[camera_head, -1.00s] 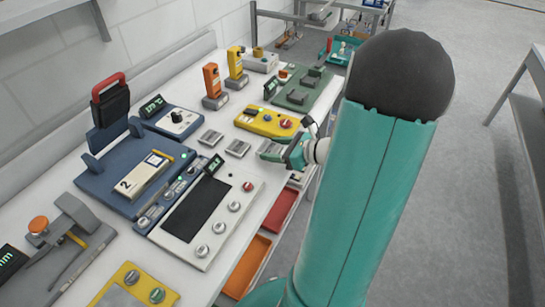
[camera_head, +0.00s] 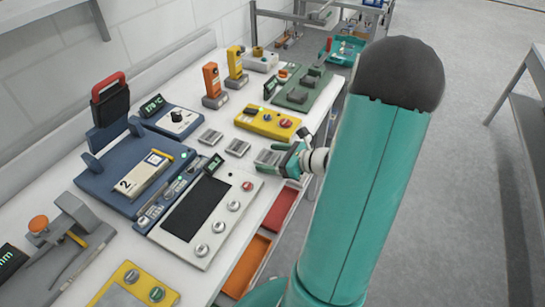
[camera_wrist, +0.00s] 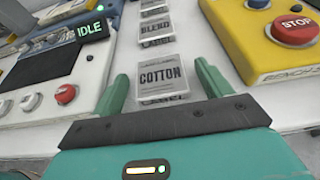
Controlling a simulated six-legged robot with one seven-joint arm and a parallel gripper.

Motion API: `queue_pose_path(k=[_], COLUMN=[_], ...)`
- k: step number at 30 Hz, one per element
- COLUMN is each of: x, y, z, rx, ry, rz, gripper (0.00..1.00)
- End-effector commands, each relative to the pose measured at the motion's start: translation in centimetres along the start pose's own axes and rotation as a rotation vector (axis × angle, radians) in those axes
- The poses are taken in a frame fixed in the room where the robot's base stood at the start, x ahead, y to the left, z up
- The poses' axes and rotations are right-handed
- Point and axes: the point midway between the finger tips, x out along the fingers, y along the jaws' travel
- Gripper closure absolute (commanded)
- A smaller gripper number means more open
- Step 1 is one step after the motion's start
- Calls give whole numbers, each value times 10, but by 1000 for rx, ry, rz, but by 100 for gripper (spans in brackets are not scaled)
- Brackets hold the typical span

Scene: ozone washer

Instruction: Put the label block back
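A grey label block marked COTTON (camera_wrist: 160,78) sits on the table between my gripper's fingers, with a gap on each side. In the head view it is the nearest of the three small grey blocks (camera_head: 267,157). My gripper (camera_wrist: 165,88) is open, its two green fingers either side of that block; it also shows in the head view (camera_head: 283,157). A block marked BLEND (camera_wrist: 155,30) lies just beyond; in the head view it is the middle one (camera_head: 238,148). The third block (camera_head: 210,137) lies farther left; its marking is unreadable.
A yellow panel with a red STOP button (camera_head: 268,122) is right of the blocks in the wrist view. A white panel (camera_head: 205,212) with a dark screen and an IDLE display is on the other side. A blue machine (camera_head: 135,170) stands behind. Red and orange bins (camera_head: 282,208) hang below the edge.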

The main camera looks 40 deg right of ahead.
Motion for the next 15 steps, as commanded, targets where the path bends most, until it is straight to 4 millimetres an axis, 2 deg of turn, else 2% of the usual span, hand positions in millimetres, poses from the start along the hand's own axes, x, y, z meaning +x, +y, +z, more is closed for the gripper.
queue_pose_path(k=[8,11,15], x=[-6,-21,-51], y=[0,-1,-1], z=[3,3,3], rx=[0,0,-1], ry=[1,1,1], rz=[-2,-4,-6], gripper=[22,22,22])
